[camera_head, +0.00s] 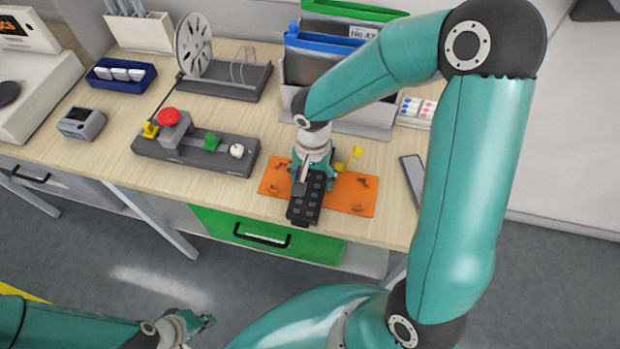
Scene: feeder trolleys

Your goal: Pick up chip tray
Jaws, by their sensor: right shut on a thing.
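The chip tray (304,208) is a narrow black tray with rows of small dark chips. It lies over the orange mat (353,194), with its near end reaching past the mat toward the table's front edge. My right gripper (312,176) comes down from above onto the tray's far part and is shut on it. The gripper hides part of the tray, and I cannot tell whether the tray is lifted off the mat. My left gripper (205,322) is low at the bottom left, in front of the table and far from the tray. Its fingers are too small to tell open from shut.
A control box (205,152) with a red button stands left of the mat. A reel stand (222,78), a blue bin (120,82) and a file rack (330,62) stand behind. A flat grey device (413,180) lies to the right. A green drawer (262,238) is below the front edge.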

